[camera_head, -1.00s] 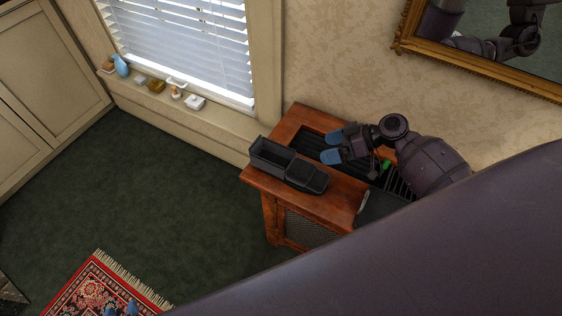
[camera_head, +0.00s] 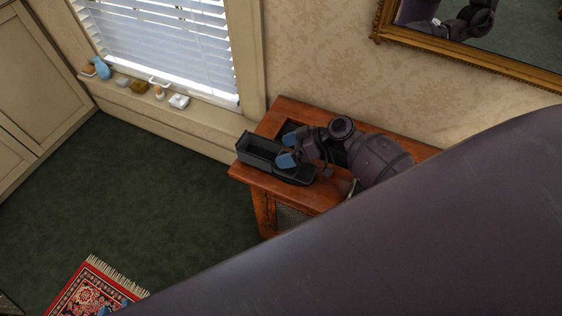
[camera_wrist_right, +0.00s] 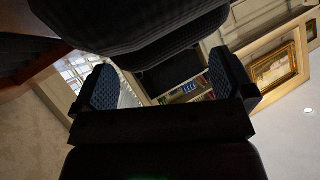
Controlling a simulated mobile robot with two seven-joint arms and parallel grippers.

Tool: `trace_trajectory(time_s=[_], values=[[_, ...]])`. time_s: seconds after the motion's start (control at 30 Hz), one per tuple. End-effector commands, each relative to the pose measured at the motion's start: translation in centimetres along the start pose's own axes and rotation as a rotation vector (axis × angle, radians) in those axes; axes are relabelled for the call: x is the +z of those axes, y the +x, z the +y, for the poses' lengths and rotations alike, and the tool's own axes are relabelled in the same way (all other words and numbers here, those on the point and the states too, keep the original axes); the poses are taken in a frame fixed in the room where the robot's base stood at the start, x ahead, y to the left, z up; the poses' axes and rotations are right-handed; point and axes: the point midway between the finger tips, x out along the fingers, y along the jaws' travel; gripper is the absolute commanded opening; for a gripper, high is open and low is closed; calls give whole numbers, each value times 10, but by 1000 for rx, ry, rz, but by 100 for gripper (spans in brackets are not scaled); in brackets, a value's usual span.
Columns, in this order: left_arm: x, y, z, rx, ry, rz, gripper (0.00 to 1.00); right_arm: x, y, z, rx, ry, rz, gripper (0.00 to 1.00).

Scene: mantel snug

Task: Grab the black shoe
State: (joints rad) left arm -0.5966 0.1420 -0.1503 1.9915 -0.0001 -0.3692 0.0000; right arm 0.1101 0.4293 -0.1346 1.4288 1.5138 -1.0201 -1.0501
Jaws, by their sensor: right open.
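The black shoe (camera_head: 258,150) lies on the wooden cabinet by the window. Its open end points left and its rounded closed end (camera_head: 297,176) points right. My right gripper (camera_head: 288,158) is open and over the middle of the shoe, hiding part of it. I cannot tell if it touches. In the right wrist view, a dark textured shape (camera_wrist_right: 140,35), likely the shoe, spans the top beyond the two spread blue fingers (camera_wrist_right: 165,85). Only small blue tips of my left gripper (camera_head: 104,310) show at the bottom left, over the rug, far from the shoe.
The wooden cabinet (camera_head: 245,176) stands against the wall. A gold-framed mirror (camera_head: 480,62) hangs above it. The window sill (camera_head: 150,105) holds several small items. A red rug (camera_head: 90,292) lies on otherwise clear green floor. My large arm link blocks the lower right.

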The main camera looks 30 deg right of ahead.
Motion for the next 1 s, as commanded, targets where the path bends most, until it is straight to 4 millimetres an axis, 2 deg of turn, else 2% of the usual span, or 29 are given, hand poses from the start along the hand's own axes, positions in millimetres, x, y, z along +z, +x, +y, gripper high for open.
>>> trace_trajectory(time_s=[0.13, 0.4, 0.67, 0.7, 1.0], values=[[5, -2, 0, -1, -1, -10, 40, 0, 13, 0, -1, 1, -1, 100], [8, -3, -1, -2, -1, -15, 40, 1, 15, 0, 0, 1, -2, 100], [4, -2, -1, -2, -1, -7, 40, 1, 14, 0, 0, 1, -2, 60], [3, -2, 0, -1, -1, -6, 40, 0, 14, 0, 0, 1, -1, 58], [-2, -1, 0, 0, 0, 2, 40, -4, 12, -1, 0, -1, 0, 58]])
